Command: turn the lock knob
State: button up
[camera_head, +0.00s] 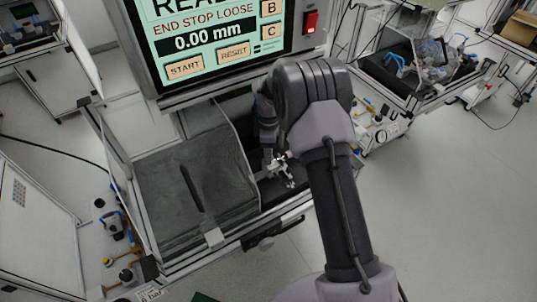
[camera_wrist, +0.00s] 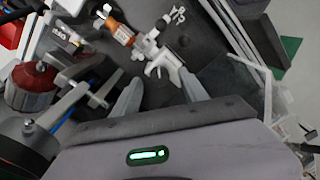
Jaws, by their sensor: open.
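In the wrist view, a pale winged knob (camera_wrist: 164,64), which looks like the lock knob, sits on a light metal fitting beside an orange-brown cylinder (camera_wrist: 121,33). My gripper (camera_wrist: 160,81) is open, its two pale fingers apart on either side of the winged knob's lower part. I cannot tell whether they touch it. In the head view the metal fitting (camera_head: 279,166) shows small inside the machine bay, just below my gripper (camera_head: 269,156), which my arm partly hides. The screen (camera_head: 215,36) above reads "END STOP LOOSE" and "0.00 mm".
A red-capped knob (camera_wrist: 34,78) and metal bars stand left in the wrist view. A dark, sloped panel (camera_head: 195,180) lies left of the bay. A red switch (camera_head: 311,22) is beside the screen. Open floor lies at the right.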

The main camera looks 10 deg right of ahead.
jog(key=shift+f, duration=0.6)
grip_shut()
